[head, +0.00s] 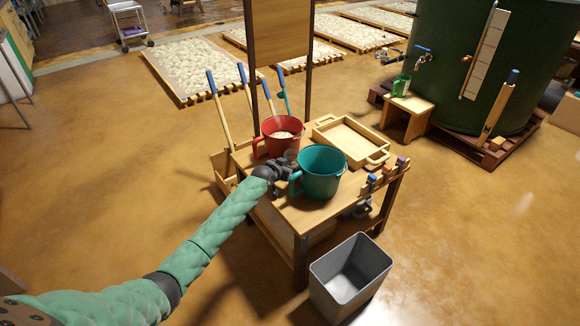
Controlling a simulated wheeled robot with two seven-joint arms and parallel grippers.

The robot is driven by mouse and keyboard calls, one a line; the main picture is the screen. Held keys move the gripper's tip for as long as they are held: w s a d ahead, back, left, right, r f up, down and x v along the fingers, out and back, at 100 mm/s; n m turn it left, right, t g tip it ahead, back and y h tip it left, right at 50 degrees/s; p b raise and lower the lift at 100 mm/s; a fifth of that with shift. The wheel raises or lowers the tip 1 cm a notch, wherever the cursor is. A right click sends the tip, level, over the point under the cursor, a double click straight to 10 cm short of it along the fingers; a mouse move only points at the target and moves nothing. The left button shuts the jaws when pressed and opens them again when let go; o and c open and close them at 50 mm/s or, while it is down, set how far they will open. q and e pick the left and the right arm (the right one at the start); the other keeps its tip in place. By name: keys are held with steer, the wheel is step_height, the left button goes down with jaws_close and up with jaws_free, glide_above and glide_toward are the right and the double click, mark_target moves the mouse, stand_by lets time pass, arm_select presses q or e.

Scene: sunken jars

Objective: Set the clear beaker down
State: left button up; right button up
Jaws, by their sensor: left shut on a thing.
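My left gripper (287,168) reaches in over the near left part of the wooden table (283,212), just left of the teal jug (320,180). It is shut on what looks like the clear beaker (291,155), a small, faint, glassy shape at the fingers, between the red jug (280,144) and the teal jug. The beaker is partly hidden and hard to make out. I cannot tell whether its base touches the tabletop. My right gripper is not in view.
A wooden tray (325,131) lies at the table's back right. Several blue-tipped tools stand at its left and back. A grey bin (320,283) stands on the floor in front. A green tank (450,60) and a small stool (410,104) are at the right.

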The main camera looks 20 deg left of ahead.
arm_select(q)
steer(key=o, duration=0.9)
steer(key=shift+s, duration=0.1)
